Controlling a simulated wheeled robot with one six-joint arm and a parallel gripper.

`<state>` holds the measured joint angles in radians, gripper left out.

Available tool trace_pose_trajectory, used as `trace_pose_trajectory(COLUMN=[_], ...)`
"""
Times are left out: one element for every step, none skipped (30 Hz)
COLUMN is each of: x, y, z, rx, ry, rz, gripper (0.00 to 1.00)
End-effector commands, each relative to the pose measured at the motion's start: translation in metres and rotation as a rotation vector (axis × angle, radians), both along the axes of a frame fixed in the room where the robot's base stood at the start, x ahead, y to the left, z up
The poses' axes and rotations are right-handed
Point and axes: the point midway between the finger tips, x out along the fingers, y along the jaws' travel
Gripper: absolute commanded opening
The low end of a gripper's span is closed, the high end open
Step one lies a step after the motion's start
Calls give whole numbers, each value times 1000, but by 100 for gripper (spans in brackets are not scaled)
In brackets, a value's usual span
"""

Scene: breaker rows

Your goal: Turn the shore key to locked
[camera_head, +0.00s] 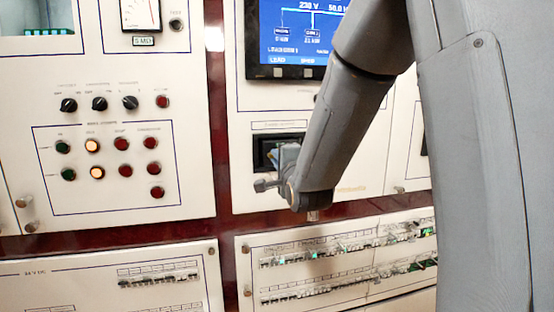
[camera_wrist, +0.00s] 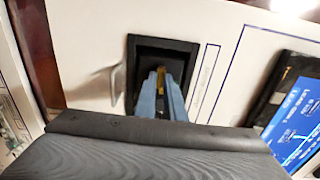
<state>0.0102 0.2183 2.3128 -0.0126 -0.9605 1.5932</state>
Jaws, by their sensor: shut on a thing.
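The shore key (camera_wrist: 161,76) shows in the wrist view as a small brass-coloured piece in a dark recessed socket (camera_wrist: 188,46). My gripper (camera_wrist: 161,92) has its two blue-grey fingers reaching into the socket, shut on the key. The fingers hide most of the key, and I cannot read its position. In the head view the dark socket (camera_head: 263,155) sits below the blue screen. My gripper (camera_head: 280,152) is at the socket there, largely hidden by my own wrist.
A blue display (camera_head: 290,35) is above the socket. Rows of breakers (camera_head: 330,248) lie below. Rotary knobs (camera_head: 100,104) and red, green and lit buttons (camera_head: 122,144) fill the left panel. In the wrist view a blurred pale handle-like piece (camera_wrist: 113,82) stands just left of the socket.

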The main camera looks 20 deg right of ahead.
Motion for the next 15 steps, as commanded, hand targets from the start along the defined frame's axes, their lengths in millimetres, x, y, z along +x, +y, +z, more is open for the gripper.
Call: trace_pose_trajectory(x=[0,0,0,0,0,0,0,0,0,0,0,0,0,-1,-3], y=[0,0,0,0,0,0,0,0,0,0,0,0,0,0,0], z=[-1,-1,-1,-1,-1,-1,-1,-1,-1,0,0,0,0,0,0], rx=[1,1,1,1,1,1,1,0,0,0,0,0,0,0,0], ry=[2,2,2,2,2,1,1,1,1,1,1,1,1,1,0], rz=[0,0,0,0,0,0,0,0,0,0,0,0,0,0,0], gripper=[0,13,19,24,28,28,28,28,28,28,28,28,28,28,28])
